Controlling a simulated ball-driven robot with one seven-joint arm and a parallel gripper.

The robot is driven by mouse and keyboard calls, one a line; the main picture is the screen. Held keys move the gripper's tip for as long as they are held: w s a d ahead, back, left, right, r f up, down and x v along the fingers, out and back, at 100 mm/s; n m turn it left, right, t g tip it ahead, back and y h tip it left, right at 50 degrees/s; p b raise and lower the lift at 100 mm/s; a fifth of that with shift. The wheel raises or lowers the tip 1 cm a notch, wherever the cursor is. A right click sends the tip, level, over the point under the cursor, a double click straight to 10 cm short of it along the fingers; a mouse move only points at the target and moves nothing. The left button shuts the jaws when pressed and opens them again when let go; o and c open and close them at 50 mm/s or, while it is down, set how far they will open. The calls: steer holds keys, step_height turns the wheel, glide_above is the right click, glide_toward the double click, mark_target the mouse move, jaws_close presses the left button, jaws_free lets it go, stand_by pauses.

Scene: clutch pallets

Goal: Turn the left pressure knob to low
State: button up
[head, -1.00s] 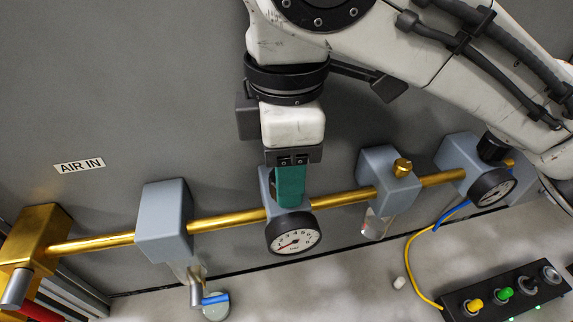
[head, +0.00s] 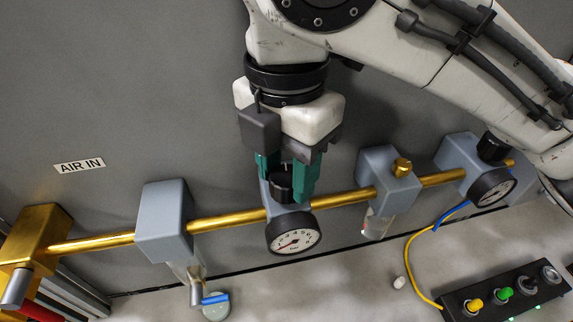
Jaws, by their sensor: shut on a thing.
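The left pressure knob (head: 279,182) is a black knob on top of the left regulator, above its round white gauge (head: 294,232). The gauge's red needle points to the lower left, at the low-number side. My gripper (head: 287,185) comes down from above with its green fingers on either side of the knob, shut on it. The knob shows between the fingers. Any mark on the knob is too small to read.
A brass pipe (head: 112,240) runs through several grey blocks, including a filter block (head: 165,220) at left. A second regulator has a black knob (head: 492,147) and gauge (head: 492,187) at right. A button box (head: 508,296) stands at lower right.

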mark_target(286, 175)
steer(key=shift+w+r, duration=0.1)
stand_by(0.4)
steer(key=o, duration=1.1)
steer(key=shift+c, duration=0.2)
step_height(286, 175, up, 11)
steer(key=b, duration=0.1)
